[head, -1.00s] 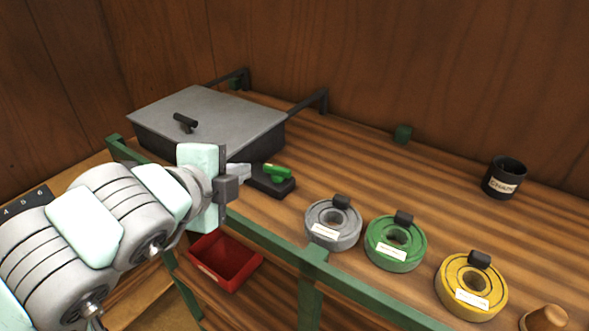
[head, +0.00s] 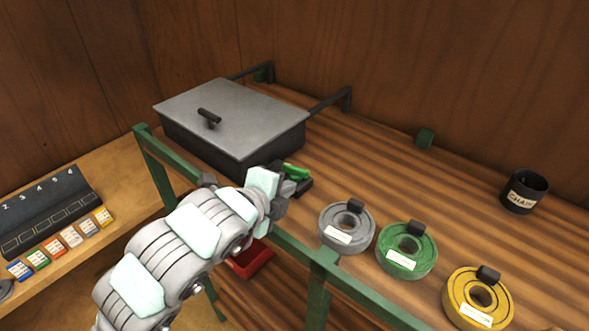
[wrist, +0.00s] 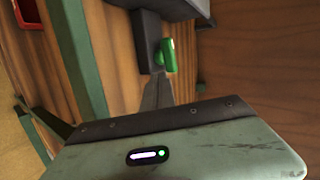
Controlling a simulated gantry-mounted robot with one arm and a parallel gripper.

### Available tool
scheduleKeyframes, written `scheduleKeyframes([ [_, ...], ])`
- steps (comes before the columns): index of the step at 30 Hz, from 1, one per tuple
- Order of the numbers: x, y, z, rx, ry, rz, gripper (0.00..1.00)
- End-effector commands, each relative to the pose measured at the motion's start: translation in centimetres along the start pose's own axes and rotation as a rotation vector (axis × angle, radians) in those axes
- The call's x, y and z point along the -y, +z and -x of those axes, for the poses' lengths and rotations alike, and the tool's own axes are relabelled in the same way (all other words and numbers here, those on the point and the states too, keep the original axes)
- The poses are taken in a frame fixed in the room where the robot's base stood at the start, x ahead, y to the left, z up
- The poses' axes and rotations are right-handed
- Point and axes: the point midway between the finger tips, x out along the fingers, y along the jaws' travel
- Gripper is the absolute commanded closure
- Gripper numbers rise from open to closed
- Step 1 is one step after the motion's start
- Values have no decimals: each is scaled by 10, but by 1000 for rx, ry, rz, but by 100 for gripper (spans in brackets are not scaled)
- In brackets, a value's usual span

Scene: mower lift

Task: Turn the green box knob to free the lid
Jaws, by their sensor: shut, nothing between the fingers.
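The dark metal box has a flat grey lid (head: 250,108) with a black handle, and the lid lies closed. The green knob (head: 296,172) sits on a small dark base at the box's near right corner, partly hidden behind my wrist in the head view. In the wrist view the green knob (wrist: 169,55) stands just beyond the fingertips. My gripper (wrist: 158,80) is shut and empty, with its tips close to the knob. I cannot tell whether they touch it. In the head view the fingers are mostly hidden by the wrist.
Grey (head: 346,226), green (head: 407,249) and yellow (head: 478,297) rings stand to the right on the wood bench. A green rail (head: 290,244) runs along the front edge. A red tray (head: 250,262) lies below it. A dark labelled cup (head: 524,190) stands at the back right.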

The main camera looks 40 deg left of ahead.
Motion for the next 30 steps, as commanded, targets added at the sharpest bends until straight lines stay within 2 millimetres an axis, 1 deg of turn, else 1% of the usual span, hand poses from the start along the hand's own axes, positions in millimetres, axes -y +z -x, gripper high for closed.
scheduleKeyframes([
  [3,9,0,-14,-1,6,3,100],
  [10,18,0,-32,-1,3,2,100],
  [15,19,1,-36,1,3,3,100],
  [26,19,1,-37,3,1,5,100],
  [30,22,8,-44,28,0,18,100],
])
